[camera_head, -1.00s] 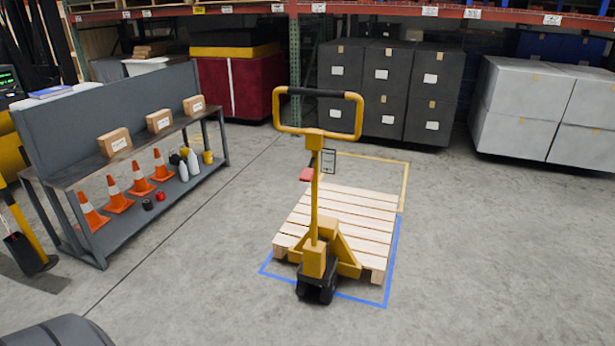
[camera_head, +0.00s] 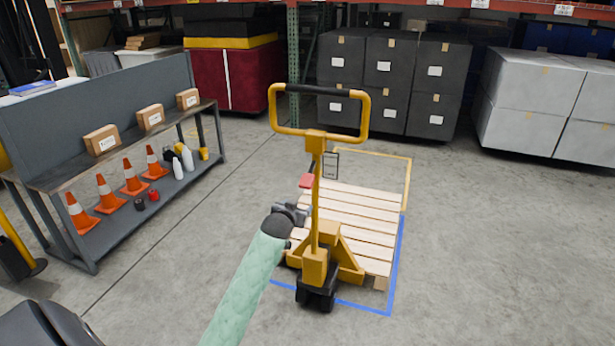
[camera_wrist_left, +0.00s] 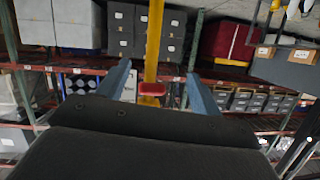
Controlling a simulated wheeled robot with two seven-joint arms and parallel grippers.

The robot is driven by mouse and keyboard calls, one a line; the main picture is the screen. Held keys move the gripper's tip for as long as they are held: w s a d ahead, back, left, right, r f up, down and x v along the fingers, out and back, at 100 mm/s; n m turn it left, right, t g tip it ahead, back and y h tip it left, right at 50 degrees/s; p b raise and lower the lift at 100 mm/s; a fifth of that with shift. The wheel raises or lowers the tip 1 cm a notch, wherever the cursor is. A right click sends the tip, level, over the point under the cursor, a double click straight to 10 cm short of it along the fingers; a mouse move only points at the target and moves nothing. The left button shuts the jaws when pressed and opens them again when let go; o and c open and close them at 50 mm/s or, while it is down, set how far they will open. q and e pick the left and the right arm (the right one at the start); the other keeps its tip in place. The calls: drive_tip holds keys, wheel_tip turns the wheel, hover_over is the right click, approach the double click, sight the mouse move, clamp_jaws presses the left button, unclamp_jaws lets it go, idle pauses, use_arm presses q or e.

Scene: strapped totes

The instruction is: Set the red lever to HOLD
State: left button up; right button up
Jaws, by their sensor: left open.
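The yellow pallet jack (camera_head: 316,200) stands upright with its forks at a wooden pallet (camera_head: 350,222). The red lever (camera_head: 306,181) sticks out to the left of its shaft, below the loop handle; a small label card (camera_head: 331,165) hangs beside the shaft. My left gripper (camera_head: 303,211) is just below the red lever, left of the shaft. In the left wrist view, the red lever (camera_wrist_left: 152,88) lies between the two open fingers (camera_wrist_left: 152,84), with the yellow shaft behind it. I see no contact with the lever. The lever's setting cannot be read. My right gripper is out of view.
A grey bench (camera_head: 110,165) with cartons, orange cones and bottles stands at left. Dark crates (camera_head: 387,75) and pale crates (camera_head: 530,100) stand at the back. Blue tape (camera_head: 398,265) borders the pallet. The floor right of the pallet is clear.

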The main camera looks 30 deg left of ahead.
sight(308, 181)
use_arm(q)
drive_tip(key=r+t, duration=0.1)
drive_tip(key=w+r+t, duration=0.2)
drive_tip(key=shift+w+a+r, duration=0.25)
drive_tip(key=shift+r, duration=0.1)
drive_tip(key=shift+d+r+t, duration=0.1)
drive_tip(key=shift+r+t, duration=0.2)
drive_tip(key=shift+r, duration=0.05)
drive_tip(key=shift+w+n, duration=0.25)
drive_tip(key=shift+n, duration=0.05)
drive_tip(key=p+x, duration=0.1)
drive_tip(key=x, duration=0.5)
drive_tip(key=shift+w+f+p, duration=0.1)
drive_tip(key=shift+w+p, duration=0.15)
drive_tip(key=shift+p, duration=0.05)
drive_tip(key=shift+w+a, duration=0.25)
drive_tip(key=shift+w, duration=0.15)
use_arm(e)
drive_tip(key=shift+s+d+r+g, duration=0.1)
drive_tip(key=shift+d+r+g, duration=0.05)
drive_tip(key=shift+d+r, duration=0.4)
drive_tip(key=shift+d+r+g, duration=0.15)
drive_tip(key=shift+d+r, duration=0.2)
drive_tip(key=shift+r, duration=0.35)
